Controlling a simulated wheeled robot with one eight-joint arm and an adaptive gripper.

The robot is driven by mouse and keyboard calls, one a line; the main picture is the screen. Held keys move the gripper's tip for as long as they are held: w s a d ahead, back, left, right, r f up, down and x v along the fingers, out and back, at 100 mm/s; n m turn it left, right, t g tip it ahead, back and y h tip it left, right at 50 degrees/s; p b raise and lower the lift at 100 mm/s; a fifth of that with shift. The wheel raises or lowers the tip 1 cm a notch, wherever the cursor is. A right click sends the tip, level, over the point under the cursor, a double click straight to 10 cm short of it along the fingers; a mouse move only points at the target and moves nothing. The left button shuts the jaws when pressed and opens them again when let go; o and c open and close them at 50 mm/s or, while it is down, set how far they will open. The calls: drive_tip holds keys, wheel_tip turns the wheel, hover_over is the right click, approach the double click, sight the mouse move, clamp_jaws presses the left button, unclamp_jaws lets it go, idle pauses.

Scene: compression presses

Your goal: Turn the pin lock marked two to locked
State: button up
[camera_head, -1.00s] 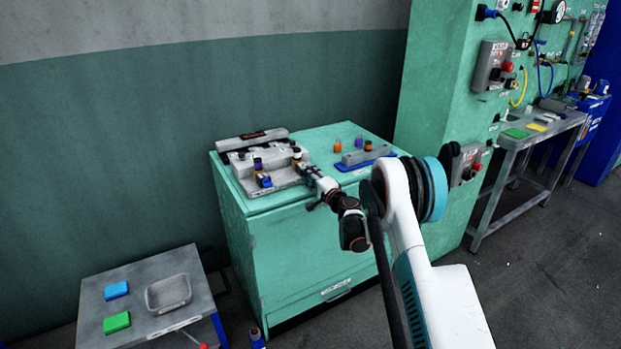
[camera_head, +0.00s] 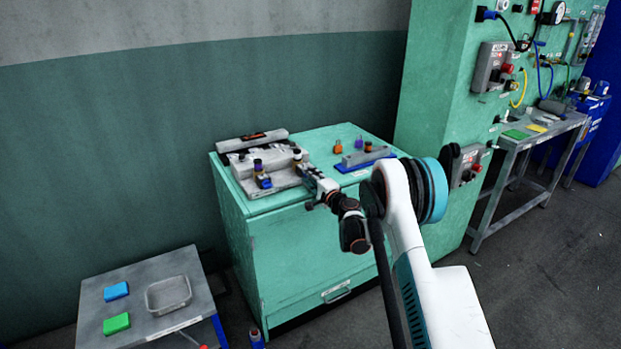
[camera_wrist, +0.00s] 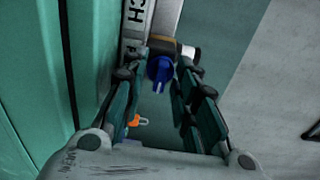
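The grey fixture (camera_head: 243,170) stands on top of the green cabinet and carries small pin locks. One pin lock with a dark top and blue lower part (camera_head: 262,178) is on its front left. Another dark-topped pin (camera_head: 297,157) stands right by my gripper (camera_head: 303,172). The fingers are apart, with gaps visible beside the knob. No number two is readable, so I cannot tell which lock is marked two.
The green cabinet (camera_head: 300,235) fills the middle. A blue tray (camera_head: 349,167) with a grey block and small coloured pieces beside it lies right of the fixture. A low grey table (camera_head: 150,325) is at lower left. A workbench (camera_head: 530,140) stands at right.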

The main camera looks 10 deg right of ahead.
drive_tip(key=shift+s, duration=0.1)
drive_tip(key=v, duration=1.1)
drive_tip(key=shift+s+d, duration=0.2)
drive_tip(key=shift+s, duration=0.15)
drive_tip(key=shift+r, duration=0.1)
drive_tip(key=s+a+r+n+g+y, duration=0.1)
drive_tip(key=s+a+r+n+g, duration=0.35)
drive_tip(key=r, duration=0.75)
drive_tip(key=s+a+r+n+g, duration=0.1)
drive_tip(key=s+a+r+n, duration=0.15)
drive_tip(key=s, duration=0.35)
drive_tip(key=s+a+r+n, duration=0.2)
drive_tip(key=s+r, duration=0.2)
drive_tip(key=s, duration=0.2)
drive_tip(key=s+d+f+n+g+h, duration=0.1)
drive_tip(key=s+d+n+g+h, duration=0.1)
drive_tip(key=s, duration=1.4)
drive_tip(key=s+d+f+n+g+h, duration=0.2)
drive_tip(key=s+d+n+h, duration=0.1)
drive_tip(key=s, duration=1.3)
drive_tip(key=shift+s+f+n+h, duration=0.15)
drive_tip(key=shift+s+n+h, duration=0.2)
drive_tip(key=shift+h, duration=0.45)
